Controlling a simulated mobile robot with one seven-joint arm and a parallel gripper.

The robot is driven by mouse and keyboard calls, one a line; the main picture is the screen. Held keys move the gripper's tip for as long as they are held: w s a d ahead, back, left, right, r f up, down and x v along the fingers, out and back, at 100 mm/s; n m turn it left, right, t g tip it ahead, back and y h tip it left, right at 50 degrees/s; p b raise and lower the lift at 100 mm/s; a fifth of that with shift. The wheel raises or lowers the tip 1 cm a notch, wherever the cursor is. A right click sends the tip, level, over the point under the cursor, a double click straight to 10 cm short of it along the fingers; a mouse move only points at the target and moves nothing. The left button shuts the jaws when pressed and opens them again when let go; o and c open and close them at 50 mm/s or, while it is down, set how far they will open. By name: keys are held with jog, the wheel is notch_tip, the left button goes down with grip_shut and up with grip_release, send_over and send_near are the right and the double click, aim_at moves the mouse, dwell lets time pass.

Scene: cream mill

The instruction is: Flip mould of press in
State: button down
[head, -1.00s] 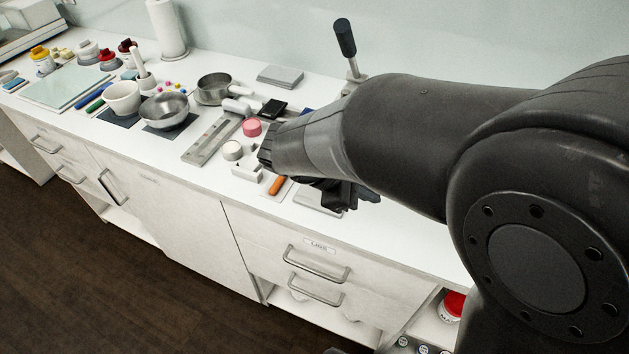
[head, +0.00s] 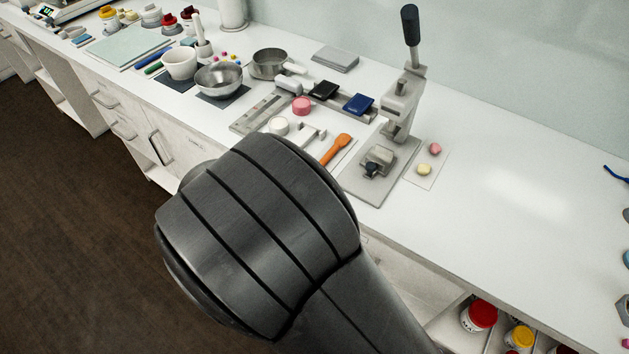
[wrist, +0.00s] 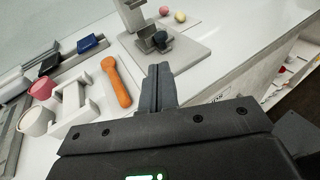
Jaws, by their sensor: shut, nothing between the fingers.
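The press stands on the counter in the head view, with a grey base plate (head: 362,183), an upright column (head: 402,105) and a lever with a dark handle (head: 410,25) pointing up. Its small grey mould (head: 378,158) with a dark knob (head: 371,169) sits low over the front of the base plate. In the wrist view the mould (wrist: 147,40) and the dark knob (wrist: 162,41) show just beyond my fingertips. My gripper (wrist: 160,68) is shut and empty, apart from the press and pointing towards its base. In the head view my arm hides the gripper.
An orange spatula (head: 337,149) lies left of the press, near a white stand (head: 311,133) and pink (head: 301,106) and white (head: 278,126) round pieces. A card with pink and yellow balls (head: 424,169) lies right of the press.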

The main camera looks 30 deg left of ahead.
send_near(367, 158)
jog(key=w+d, duration=0.2)
jog(key=d, duration=0.1)
jog(key=w+d, duration=0.1)
jog(key=shift+d+f, duration=0.2)
jog(key=shift+f, duration=0.2)
jog(key=w, duration=0.4)
jog(key=shift+w+r, duration=0.1)
jog(key=shift+w, duration=0.2)
jog(key=shift+d, duration=0.15)
jog(key=v, duration=1.4)
jog(key=shift+s+a, duration=0.3)
jog(key=shift+w, duration=0.1)
